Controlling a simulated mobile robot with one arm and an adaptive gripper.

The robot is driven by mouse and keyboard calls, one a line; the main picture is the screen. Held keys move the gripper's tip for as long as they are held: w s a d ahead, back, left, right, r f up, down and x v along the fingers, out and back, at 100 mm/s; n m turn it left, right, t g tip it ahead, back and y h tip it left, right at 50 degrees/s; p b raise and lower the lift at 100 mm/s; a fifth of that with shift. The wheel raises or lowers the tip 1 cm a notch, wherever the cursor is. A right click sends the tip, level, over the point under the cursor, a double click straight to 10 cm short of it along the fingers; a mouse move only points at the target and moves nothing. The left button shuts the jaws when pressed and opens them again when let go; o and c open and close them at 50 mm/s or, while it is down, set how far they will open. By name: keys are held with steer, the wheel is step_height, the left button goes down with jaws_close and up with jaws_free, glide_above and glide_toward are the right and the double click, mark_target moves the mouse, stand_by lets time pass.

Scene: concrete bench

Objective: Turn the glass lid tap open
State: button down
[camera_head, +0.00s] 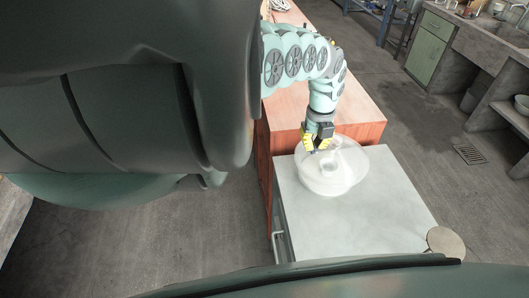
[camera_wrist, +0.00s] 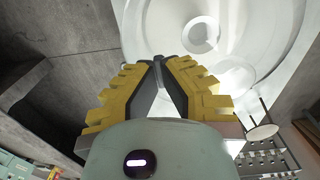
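A round, clear glass vessel with a glass lid (camera_head: 352,178) stands on the pale bench top. The lid also fills the upper right of the wrist view (camera_wrist: 245,45), with a ring-shaped part near its middle. My gripper (camera_head: 316,150) points down at the lid's upper left side. In the wrist view its yellow fingers (camera_wrist: 158,62) converge until the tips almost meet. A small grey piece shows between the tips, which looks like the tap; the fingers hide most of it. How far the tap is turned cannot be seen.
The pale bench top (camera_head: 380,225) is clear in front of and right of the vessel. A small round beige disc (camera_head: 446,243) is at its front right corner. A reddish-brown wooden cabinet (camera_head: 365,115) stands behind. A concrete counter (camera_head: 490,50) is farther right, across open floor.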

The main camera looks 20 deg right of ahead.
steer(key=n+b, duration=0.1)
steer(key=n, duration=0.1)
steer(key=n+b, duration=0.1)
steer(key=shift+w+a+f+n+b, duration=0.2)
steer(key=shift+f+n+b, duration=0.05)
steer(key=shift+n+b, duration=0.05)
steer(key=n+b, duration=0.1)
steer(key=n, duration=0.4)
steer(key=shift+r+b, duration=0.1)
steer(key=shift+b, duration=0.3)
steer(key=n+b, duration=0.1)
steer(key=n, duration=0.4)
steer(key=shift+n, duration=1.6)
steer(key=c, duration=1.4)
jaws_free()
steer(key=shift+r, duration=0.1)
